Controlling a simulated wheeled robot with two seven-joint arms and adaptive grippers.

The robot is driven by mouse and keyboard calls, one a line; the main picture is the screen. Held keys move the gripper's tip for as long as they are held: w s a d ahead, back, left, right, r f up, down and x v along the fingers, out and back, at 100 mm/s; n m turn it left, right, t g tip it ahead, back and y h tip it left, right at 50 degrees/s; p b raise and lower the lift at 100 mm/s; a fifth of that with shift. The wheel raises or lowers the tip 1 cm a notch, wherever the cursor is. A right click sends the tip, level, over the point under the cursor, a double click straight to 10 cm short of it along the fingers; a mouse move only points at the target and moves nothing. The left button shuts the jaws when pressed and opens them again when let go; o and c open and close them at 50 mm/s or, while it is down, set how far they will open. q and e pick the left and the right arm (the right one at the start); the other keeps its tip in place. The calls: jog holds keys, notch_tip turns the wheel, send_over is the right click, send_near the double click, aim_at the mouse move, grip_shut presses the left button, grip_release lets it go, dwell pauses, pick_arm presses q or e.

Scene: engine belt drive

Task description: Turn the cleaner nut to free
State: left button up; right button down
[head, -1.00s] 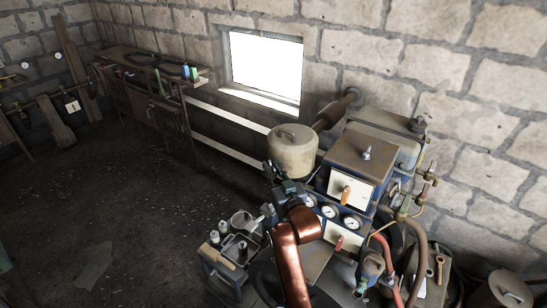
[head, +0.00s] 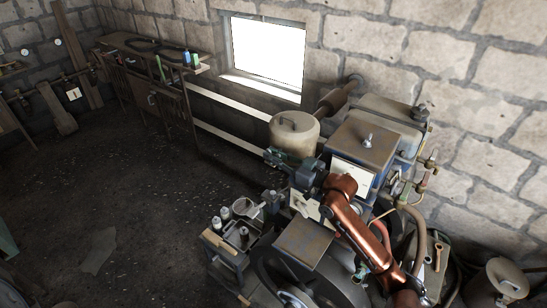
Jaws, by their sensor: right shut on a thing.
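The cleaner appears to be the cream drum (head: 293,138) on the pipe at the engine's back left, with a small raised piece on its lid. I cannot tell whether that piece is the cleaner nut. My right gripper (head: 272,157) is at the drum's lower front edge in the picture, pointing left. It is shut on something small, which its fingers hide. I cannot tell whether it touches the drum. My copper-coloured right arm covers part of the engine front. My left gripper is out of view.
A small tray cart (head: 226,250) with bottles is at lower left. Hoses (head: 418,225) run at right. The floor to the left is mostly clear.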

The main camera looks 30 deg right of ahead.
jog(key=shift+y, duration=0.3)
dwell(0.4)
jog(key=c, duration=1.9)
grip_release()
jog(key=shift+w, duration=0.1)
jog(key=shift+o, duration=0.4)
jog(key=shift+r, duration=0.1)
